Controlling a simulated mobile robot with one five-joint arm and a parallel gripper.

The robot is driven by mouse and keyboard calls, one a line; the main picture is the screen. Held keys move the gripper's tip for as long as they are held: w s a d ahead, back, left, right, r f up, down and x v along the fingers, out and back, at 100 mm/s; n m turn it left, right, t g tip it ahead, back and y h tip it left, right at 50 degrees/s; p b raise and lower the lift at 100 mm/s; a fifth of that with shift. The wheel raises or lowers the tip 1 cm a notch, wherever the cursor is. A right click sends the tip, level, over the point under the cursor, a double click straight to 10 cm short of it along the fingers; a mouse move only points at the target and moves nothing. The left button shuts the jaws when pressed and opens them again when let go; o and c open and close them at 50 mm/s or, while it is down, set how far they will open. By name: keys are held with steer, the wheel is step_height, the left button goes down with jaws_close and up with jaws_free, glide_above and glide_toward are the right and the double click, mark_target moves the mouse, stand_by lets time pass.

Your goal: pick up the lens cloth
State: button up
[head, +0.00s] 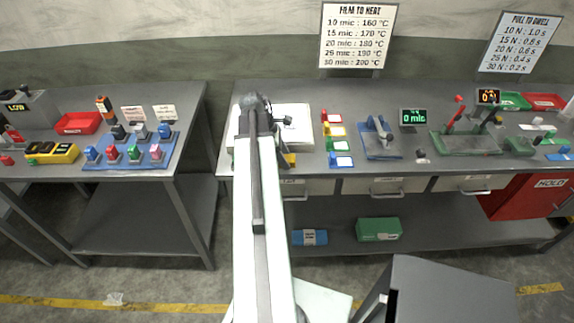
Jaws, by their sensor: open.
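I cannot make out a thing that is surely the lens cloth. A small crumpled whitish piece (115,299) lies on the floor at the lower left, by the yellow line. It looks like cloth or paper, too small to tell. My gripper (267,104) is at the far end of my raised arm, in front of the back part of the middle bench. It is small and seen from behind, open, with nothing visible in it. My arm hides part of the bench and a white sheet or pad (296,122) beside it.
The long bench (340,178) holds colored label cards (337,145), a blue-based device (381,138) and a green press (468,138). The left bench (140,182) holds a blue rack of stamps. A grey box (450,292) stands in front. Floor between the benches looks clear.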

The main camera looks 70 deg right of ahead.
steer(key=shift+r, duration=0.1)
steer(key=c, duration=1.1)
step_height(320, 180, up, 10)
steer(key=p, duration=1)
